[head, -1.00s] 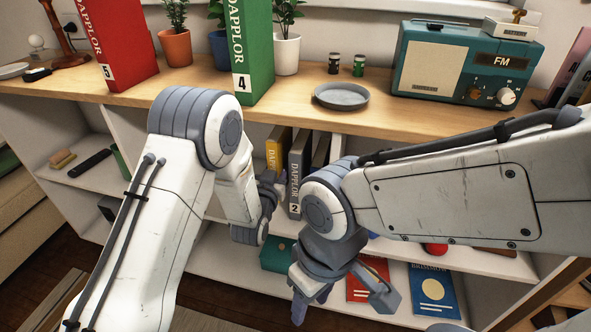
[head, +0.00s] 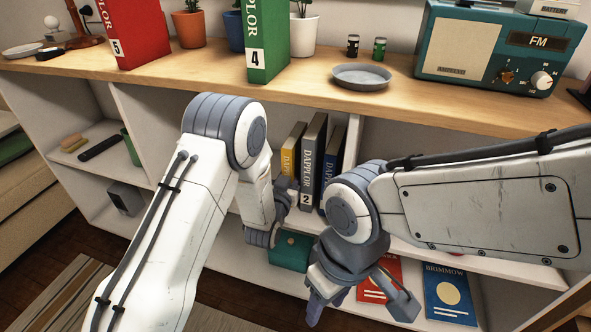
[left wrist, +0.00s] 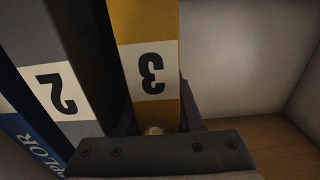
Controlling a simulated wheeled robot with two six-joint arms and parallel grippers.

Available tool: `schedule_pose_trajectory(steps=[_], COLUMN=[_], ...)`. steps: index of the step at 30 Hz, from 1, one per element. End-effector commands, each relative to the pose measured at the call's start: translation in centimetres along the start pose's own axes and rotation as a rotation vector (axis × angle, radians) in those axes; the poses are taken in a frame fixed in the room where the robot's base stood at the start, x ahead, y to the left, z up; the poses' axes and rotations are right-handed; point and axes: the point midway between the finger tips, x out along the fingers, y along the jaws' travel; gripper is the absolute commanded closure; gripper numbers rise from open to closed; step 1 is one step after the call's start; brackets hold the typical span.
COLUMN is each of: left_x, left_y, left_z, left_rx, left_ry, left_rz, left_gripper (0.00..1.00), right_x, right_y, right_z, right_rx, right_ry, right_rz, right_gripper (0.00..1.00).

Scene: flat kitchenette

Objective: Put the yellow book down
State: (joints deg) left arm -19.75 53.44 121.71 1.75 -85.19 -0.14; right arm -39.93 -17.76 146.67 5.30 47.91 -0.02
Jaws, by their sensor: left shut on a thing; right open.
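The yellow book (head: 290,152) stands upright in the middle compartment under the counter, at the left of a grey book marked 2 (head: 313,160). In the left wrist view the yellow book (left wrist: 147,32) shows a white label with a 3, with a dark gap between it and the grey book (left wrist: 48,75). My left gripper (head: 284,200) is shut on the lower part of the yellow book. Its fingertips are partly hidden in the head view. My right gripper (head: 360,304) is open and empty, in front of the lower shelf.
A blue book (head: 334,155) stands right of the grey one. A green box (head: 290,250), a red book (head: 384,275) and a blue book (head: 449,295) are on the lower shelf. The counter (head: 230,88) above holds tall books, plants, a plate (head: 361,77) and a radio (head: 487,48).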

Motion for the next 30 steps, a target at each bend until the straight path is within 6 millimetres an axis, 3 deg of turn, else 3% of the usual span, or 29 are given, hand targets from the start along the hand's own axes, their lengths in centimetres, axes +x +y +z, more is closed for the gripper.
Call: schedule_pose_trajectory(steps=[2, 3, 4, 16, 30], left_x=[0.1, 0.0, 0.0, -0.2, -9.5], left_y=[0.0, 0.0, 0.0, 0.0, 0.0], left_z=[0.2, 0.3, 0.3, -0.2, 0.0], left_rx=[0.0, 0.0, 0.0, 0.0, 0.0], left_ry=[0.004, 0.0, 0.0, -0.002, -0.007], left_rz=[0.0, 0.0, 0.0, 0.0, 0.0], left_gripper=[1.0, 0.57, 0.53, 0.53, 0.53], right_x=[0.4, 0.3, 0.2, -0.3, -1.7], right_y=[0.0, 0.0, 0.0, 0.0, -0.1], right_z=[0.0, 0.0, 0.0, 0.0, -0.1], right_rx=[0.0, 0.0, 0.0, 0.0, 0.0], right_ry=[0.0, 0.0, 0.0, 0.0, 0.0], right_rz=[0.0, 0.0, 0.0, 0.0, 0.0], right_gripper=[0.5, 0.5, 0.5, 0.5, 0.5])
